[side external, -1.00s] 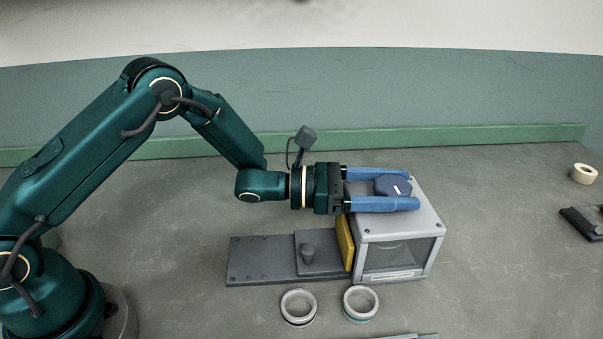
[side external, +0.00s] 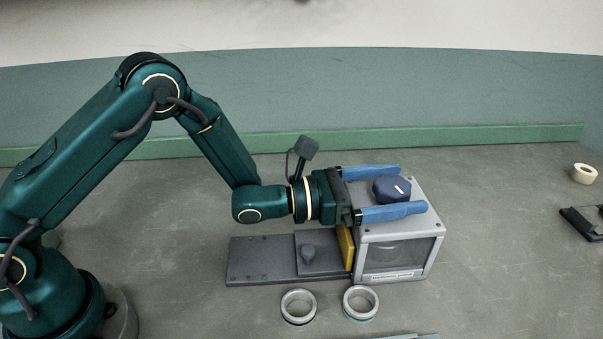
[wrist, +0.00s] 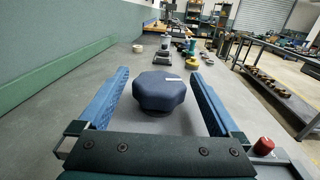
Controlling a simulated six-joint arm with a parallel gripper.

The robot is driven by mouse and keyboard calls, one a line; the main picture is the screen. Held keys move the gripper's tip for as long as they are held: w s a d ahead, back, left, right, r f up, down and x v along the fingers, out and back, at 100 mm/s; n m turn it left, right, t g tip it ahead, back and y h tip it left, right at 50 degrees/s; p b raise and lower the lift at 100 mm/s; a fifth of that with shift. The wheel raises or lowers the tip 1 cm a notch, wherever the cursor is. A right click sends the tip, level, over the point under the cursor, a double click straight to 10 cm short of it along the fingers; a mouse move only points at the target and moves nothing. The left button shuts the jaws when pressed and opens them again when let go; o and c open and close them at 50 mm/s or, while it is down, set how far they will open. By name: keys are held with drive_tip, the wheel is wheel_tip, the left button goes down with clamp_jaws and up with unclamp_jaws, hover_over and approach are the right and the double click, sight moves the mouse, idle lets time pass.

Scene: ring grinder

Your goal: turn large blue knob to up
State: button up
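The large blue knob (side external: 391,188) sits on top of the grey box-shaped grinder (side external: 405,222). It carries a short white mark, which in the wrist view lies at the far right part of the knob (wrist: 158,92). My gripper (side external: 396,190) is open, with one blue finger on each side of the knob. In the wrist view the knob stands between the fingers of my gripper (wrist: 162,88), with a gap on both sides. The fingers do not touch it there.
A grey plate with a slide and small knob (side external: 308,252) adjoins the grinder, with a yellow panel (side external: 345,246) between. Two rings (side external: 298,306) (side external: 360,302) lie in front. A red button (wrist: 263,146) is at lower right in the wrist view. Tape (side external: 584,173) lies far right.

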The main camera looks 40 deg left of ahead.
sight(376, 186)
drive_tip(key=shift+s+a, duration=0.25)
drive_tip(key=shift+v, duration=1)
wheel_tip(376, 186, up, 6)
drive_tip(key=shift+s+f, duration=0.15)
drive_tip(key=shift+r, duration=0.65)
